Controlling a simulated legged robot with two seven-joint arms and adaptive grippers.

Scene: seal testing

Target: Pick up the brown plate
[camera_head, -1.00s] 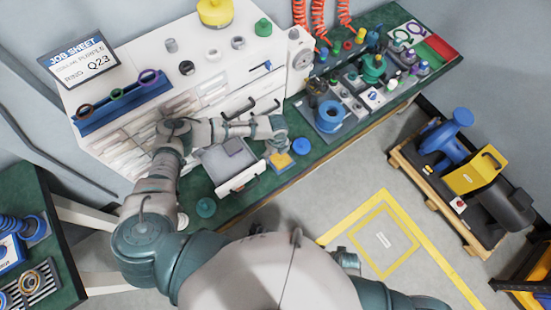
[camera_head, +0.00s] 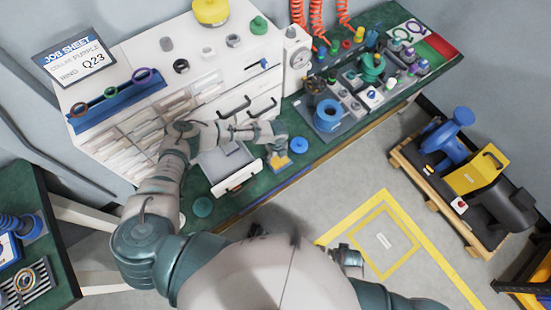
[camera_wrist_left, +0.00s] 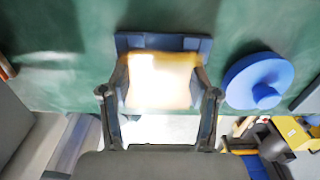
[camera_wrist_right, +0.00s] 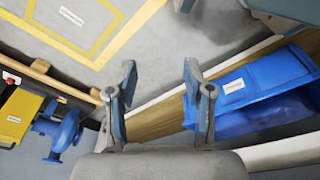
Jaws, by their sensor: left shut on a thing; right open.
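The brown plate (camera_head: 281,161) shows as a small tan square at the front edge of the green bench, right of the open drawer. In the left wrist view the plate (camera_wrist_left: 160,80) is glaringly bright, with a dark blue block or holder (camera_wrist_left: 165,42) around its far side. My left gripper (camera_head: 275,147) is at the plate, and its fingers stand on both sides of it, shut on it. I cannot tell whether the plate is clear of the blue block. My right gripper (camera_wrist_right: 160,80) is open and empty, away from the bench over the floor.
An open drawer (camera_head: 237,184) juts out left of the plate. A blue spool (camera_head: 327,115) stands farther right. The floor before the bench is mostly clear.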

